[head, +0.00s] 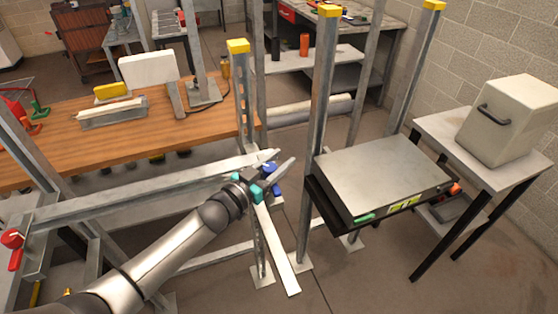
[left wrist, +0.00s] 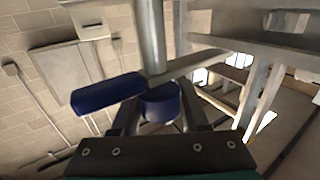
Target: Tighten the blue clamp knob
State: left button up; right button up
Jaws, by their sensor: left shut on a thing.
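The blue clamp knob (head: 269,167) is on the metal frame near the end of a long grey rail, beside a yellow-capped post. In the left wrist view it shows as a round blue hub (left wrist: 160,103) with a thick blue lever (left wrist: 108,93) sticking out to the left. My left gripper (head: 268,180) reaches it from the lower left in the head view. In the left wrist view the two fingers stand on either side of the hub, shut on it. The fingertips are partly hidden behind the knob. My right gripper is not in view.
The long grey rail (head: 150,195) runs left from the clamp, with a red knob (head: 12,239) at its far end. A wooden workbench (head: 60,142) stands behind it. To the right, a flat grey unit (head: 385,175) sits in the frame. A side table holds a beige box (head: 510,120).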

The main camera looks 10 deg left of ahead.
pick_arm(q)
grip_shut()
jog(key=shift+m+h, duration=0.4)
jog(key=m+g+h+b, duration=0.2)
jog(key=g+h, duration=0.1)
jog(key=shift+s+d+f+m+h, duration=0.1)
jog(key=shift+s+d+m+h, duration=0.1)
jog(key=shift+d+m+h, duration=0.15)
jog(key=shift+s+d+m+g+h+b, duration=0.15)
jog(key=shift+s+m+g+h+b, duration=0.1)
jog(key=shift+m+g+h+b, duration=0.9)
jog(key=shift+s+d+m+g+h+b, duration=0.3)
jog(key=shift+m+g+b, duration=0.5)
jog(key=shift+g+b, duration=0.75)
jog(key=shift+s+d+m+g+h+b, duration=0.1)
jog(key=shift+s+m+g+h+b, duration=0.15)
jog(key=shift+m+g+h+b, duration=0.9)
jog(key=shift+y, duration=0.25)
jog(key=o, duration=1.1)
grip_release()
jog(key=shift+r, duration=0.25)
